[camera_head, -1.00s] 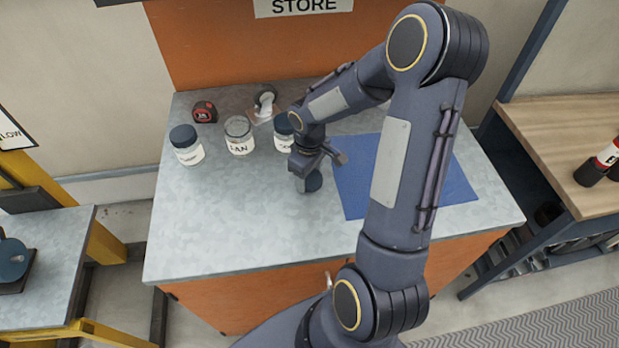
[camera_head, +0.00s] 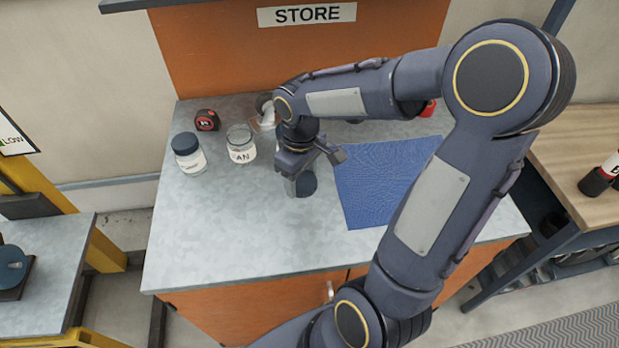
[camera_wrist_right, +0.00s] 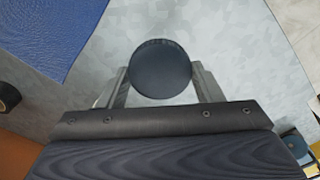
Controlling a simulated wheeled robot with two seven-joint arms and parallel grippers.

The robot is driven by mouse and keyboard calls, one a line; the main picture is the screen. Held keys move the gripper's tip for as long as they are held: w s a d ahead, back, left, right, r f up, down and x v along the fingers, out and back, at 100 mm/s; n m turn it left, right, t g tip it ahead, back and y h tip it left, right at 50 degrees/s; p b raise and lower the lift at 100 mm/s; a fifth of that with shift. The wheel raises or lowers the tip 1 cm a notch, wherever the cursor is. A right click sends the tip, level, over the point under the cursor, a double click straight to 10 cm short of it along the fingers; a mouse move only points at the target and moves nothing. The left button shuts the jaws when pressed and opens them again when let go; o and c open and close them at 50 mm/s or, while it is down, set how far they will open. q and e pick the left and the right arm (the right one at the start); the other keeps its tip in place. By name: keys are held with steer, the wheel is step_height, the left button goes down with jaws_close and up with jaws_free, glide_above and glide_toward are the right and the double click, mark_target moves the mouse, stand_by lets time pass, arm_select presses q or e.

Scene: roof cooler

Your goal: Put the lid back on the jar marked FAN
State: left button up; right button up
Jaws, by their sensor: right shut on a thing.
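The glass jar (camera_head: 241,150) with a label of which "AN" shows stands upright and open on the grey counter. My right gripper (camera_head: 296,184) is to the right of this jar and nearer the front edge, apart from it. It is shut on a round dark blue lid (camera_head: 306,184). In the right wrist view the lid (camera_wrist_right: 160,72) sits between the two fingers of the gripper (camera_wrist_right: 162,84), its flat face to the camera, with counter around it. I cannot tell its exact height above the counter. My left gripper is not in view.
A jar with a dark blue lid (camera_head: 188,154) stands left of the open jar. A red and black tape measure (camera_head: 206,120) lies behind. A blue mat (camera_head: 380,180) covers the counter's right part. The counter's front left (camera_head: 210,235) is clear. My arm hides the back middle.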

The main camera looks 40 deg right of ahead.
steer(key=s+a+r, duration=0.3)
steer(key=s+a, duration=0.1)
steer(key=a, duration=0.2)
steer(key=shift+a+r+b, duration=0.15)
steer(key=shift+a+b, duration=0.25)
steer(key=shift+b, duration=0.05)
steer(key=shift+s, duration=0.15)
